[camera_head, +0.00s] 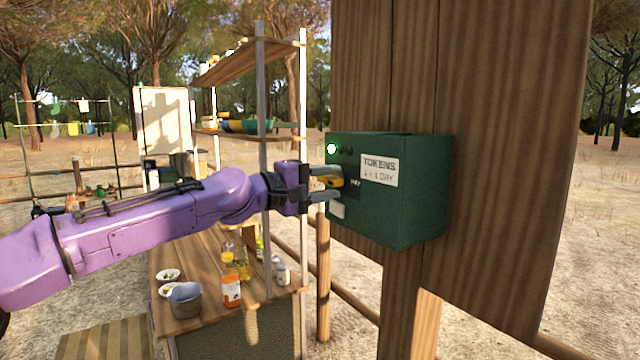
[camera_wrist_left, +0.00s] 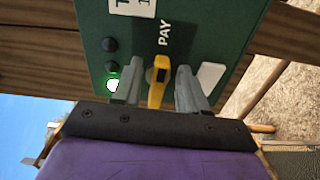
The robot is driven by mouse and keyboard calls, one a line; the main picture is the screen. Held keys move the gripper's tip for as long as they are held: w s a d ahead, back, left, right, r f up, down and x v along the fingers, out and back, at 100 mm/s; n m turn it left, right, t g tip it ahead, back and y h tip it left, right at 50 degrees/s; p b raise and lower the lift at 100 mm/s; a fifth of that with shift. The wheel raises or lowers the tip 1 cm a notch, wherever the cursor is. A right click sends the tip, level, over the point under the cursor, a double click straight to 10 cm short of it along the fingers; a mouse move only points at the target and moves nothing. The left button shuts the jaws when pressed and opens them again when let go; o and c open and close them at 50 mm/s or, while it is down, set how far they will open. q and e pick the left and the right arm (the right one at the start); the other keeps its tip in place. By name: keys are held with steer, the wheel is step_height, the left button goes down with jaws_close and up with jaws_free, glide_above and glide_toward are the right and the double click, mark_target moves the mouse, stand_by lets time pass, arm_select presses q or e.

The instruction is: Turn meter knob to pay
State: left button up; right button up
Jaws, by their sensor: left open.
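The green token meter (camera_head: 415,215) is fixed to a brown wooden board. Its face has a "TOKENS" label (camera_head: 380,170), a lit green lamp (camera_head: 331,149) and dark round lamps beside it. A yellow knob (camera_wrist_left: 158,82) stands out under the word "PAY" in the left wrist view; part of it also shows in the head view (camera_head: 337,182). My left gripper (camera_head: 326,184) is open at the meter's face, with one finger on each side of the knob. In the left wrist view a gap shows beside the knob; contact is hard to tell. My right gripper is not in view.
A wooden counter (camera_head: 205,300) with a metal pot (camera_head: 185,300), bowls and bottles stands below my left arm. Shelves on metal posts (camera_head: 262,130) rise behind the arm. The wooden board (camera_head: 500,150) closes off the space behind the meter. Open ground lies at right.

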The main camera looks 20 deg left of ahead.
arm_select(q)
steer(key=v, duration=1)
steer(key=shift+a+b, duration=0.2)
steer(key=shift+b, duration=0.25)
steer(key=shift+s, duration=0.1)
